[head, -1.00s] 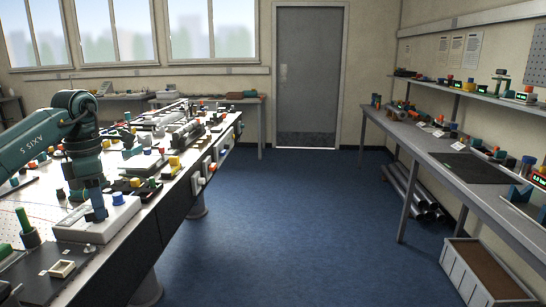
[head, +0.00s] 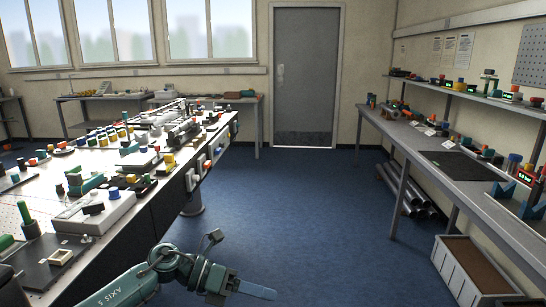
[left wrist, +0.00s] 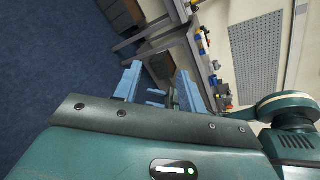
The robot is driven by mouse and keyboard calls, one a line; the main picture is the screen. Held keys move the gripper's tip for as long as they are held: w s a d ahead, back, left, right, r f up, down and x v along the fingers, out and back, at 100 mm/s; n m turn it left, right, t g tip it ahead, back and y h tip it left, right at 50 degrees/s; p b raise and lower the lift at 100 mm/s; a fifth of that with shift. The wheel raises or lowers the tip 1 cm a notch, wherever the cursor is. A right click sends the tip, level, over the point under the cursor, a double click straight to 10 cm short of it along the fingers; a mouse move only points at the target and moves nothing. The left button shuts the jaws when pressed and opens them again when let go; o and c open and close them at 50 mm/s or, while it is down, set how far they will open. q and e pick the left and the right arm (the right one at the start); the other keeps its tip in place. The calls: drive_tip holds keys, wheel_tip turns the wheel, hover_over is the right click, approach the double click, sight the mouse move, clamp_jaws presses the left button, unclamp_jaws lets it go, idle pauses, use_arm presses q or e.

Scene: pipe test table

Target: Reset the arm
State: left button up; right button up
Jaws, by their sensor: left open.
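My left arm, teal, comes in low from the bottom left in the head view. My left gripper (head: 258,290), with pale blue fingers, points right over the blue floor, clear of the test table (head: 150,222). In the left wrist view the two blue fingers of the left gripper (left wrist: 160,86) stand apart with nothing held between them. My right gripper is not in view.
The test table carries several coloured fittings and valves. A grey bench (head: 420,160) with a shelf runs along the right wall, with pipes (head: 408,190) and a planter-like crate (head: 470,272) beneath or beside it. The floor (head: 290,210) between is free.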

use_arm(q)
drive_tip(key=s+d+n+t+h, duration=0.3)
drive_tip(key=d+n+t+h, duration=0.15)
drive_tip(key=n, duration=0.25)
drive_tip(key=s+a+f+n+t+y, duration=0.2)
drive_tip(key=s+a+f+n+y, duration=0.3)
drive_tip(key=n, duration=0.6)
drive_tip(key=s+a+f+n+t+y, duration=0.2)
drive_tip(key=s+a+f+n+y, duration=0.3)
drive_tip(key=f+n, duration=0.3)
drive_tip(key=s+a+f+n+t+y+p, duration=0.1)
drive_tip(key=s+a+f+n+t+y, duration=0.2)
drive_tip(key=n, duration=1.2)
drive_tip(key=s+a+f+y, duration=0.2)
drive_tip(key=s+a+f, duration=0.1)
drive_tip(key=s, duration=0.1)
drive_tip(key=shift+s+f+n, duration=0.15)
drive_tip(key=shift+s+n, duration=0.15)
drive_tip(key=shift+n, duration=0.1)
drive_tip(key=shift+c, duration=0.4)
